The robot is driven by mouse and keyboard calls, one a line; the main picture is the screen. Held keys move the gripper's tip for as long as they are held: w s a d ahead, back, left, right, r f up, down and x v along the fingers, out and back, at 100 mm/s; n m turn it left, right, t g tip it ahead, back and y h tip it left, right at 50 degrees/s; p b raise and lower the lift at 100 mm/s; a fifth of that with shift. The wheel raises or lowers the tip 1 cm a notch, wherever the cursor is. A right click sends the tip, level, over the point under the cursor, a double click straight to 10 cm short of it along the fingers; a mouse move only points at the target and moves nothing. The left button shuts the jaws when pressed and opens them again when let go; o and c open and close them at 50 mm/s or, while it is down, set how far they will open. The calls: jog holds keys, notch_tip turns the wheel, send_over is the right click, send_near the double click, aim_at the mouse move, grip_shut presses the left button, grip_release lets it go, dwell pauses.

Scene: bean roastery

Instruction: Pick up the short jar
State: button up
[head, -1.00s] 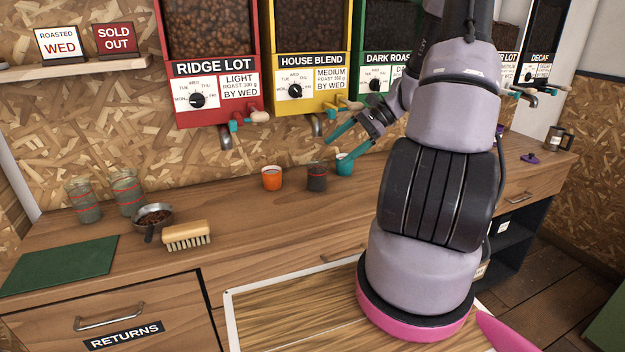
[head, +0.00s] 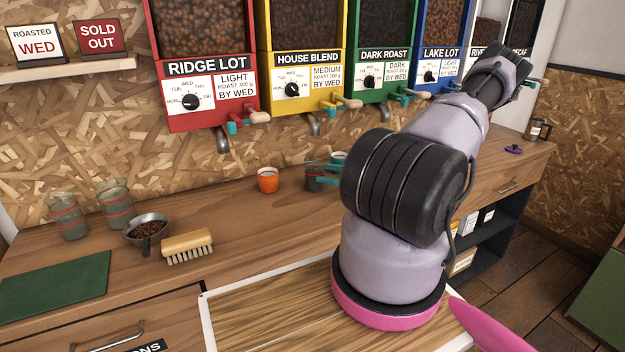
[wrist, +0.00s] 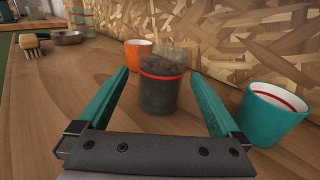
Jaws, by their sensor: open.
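The short jar (wrist: 160,92) is a small glass jar with dark contents and a red band. It stands upright on the wooden counter (head: 235,215). In the wrist view it is between the two teal fingers of my open gripper (wrist: 159,73), toward their tips, with a visible gap on each side. My arm hides the rest of the gripper there.
A teal cup (wrist: 270,114) stands close to the right of my right finger. An orange cup (wrist: 136,54) is behind the jar to the left. Farther left are a brush (head: 187,243), a metal scoop (head: 145,228) and two taller glass jars (head: 115,205). Dispenser spouts hang above.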

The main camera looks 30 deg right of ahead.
aim_at(305, 169)
jog(key=x, duration=0.8)
jog(key=shift+w+d+r, duration=0.1)
jog(key=c, duration=1.5)
